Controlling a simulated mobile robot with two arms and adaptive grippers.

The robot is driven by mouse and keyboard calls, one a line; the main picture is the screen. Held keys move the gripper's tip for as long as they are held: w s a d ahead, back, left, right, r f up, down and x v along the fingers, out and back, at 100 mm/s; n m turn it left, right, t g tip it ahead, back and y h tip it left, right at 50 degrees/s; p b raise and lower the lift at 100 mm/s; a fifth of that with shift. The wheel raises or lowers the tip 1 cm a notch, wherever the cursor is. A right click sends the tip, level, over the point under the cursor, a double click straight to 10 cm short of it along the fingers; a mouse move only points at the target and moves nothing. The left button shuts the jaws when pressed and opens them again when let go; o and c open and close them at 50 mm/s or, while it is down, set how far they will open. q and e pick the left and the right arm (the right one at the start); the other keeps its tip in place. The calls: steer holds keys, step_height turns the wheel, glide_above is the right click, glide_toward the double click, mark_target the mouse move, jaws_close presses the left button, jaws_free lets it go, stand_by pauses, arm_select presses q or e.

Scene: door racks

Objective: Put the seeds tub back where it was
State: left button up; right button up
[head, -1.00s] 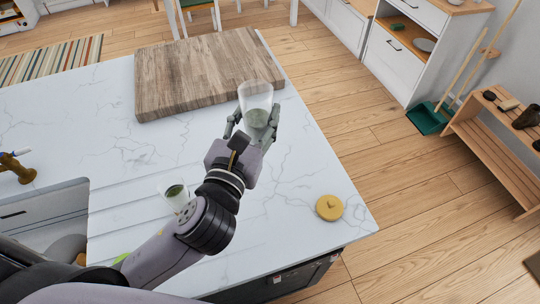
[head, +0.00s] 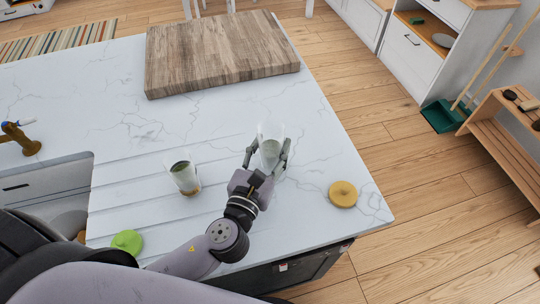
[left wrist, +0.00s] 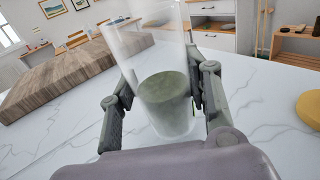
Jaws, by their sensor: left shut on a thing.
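My left gripper (head: 268,156) is shut on a clear, open-topped tub (head: 270,143) with grey-green contents in its lower part. In the left wrist view the tub (left wrist: 165,95) stands nearly upright between the two fingers. I cannot tell whether its base touches the white marble counter (head: 110,110). No label shows, so I cannot confirm that it is the seeds tub. A second clear tub (head: 184,174) with dark green contents stands on the counter left of the gripper. My right gripper is not in view.
A yellow round lid (head: 343,193) lies near the counter's right edge. A green lid (head: 127,241) lies at the front left, near the sink (head: 45,190). A thick wooden board (head: 220,55) lies at the back. The counter between board and gripper is clear.

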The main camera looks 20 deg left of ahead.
arm_select(q)
step_height(320, 180, down, 2)
steer(key=shift+f, duration=0.2)
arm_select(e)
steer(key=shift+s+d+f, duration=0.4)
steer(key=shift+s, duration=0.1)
arm_select(q)
steer(key=shift+f, duration=0.1)
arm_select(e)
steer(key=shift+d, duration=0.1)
arm_select(q)
steer(key=shift+f+b, duration=0.15)
steer(key=shift+b, duration=0.2)
steer(key=o, duration=1.3)
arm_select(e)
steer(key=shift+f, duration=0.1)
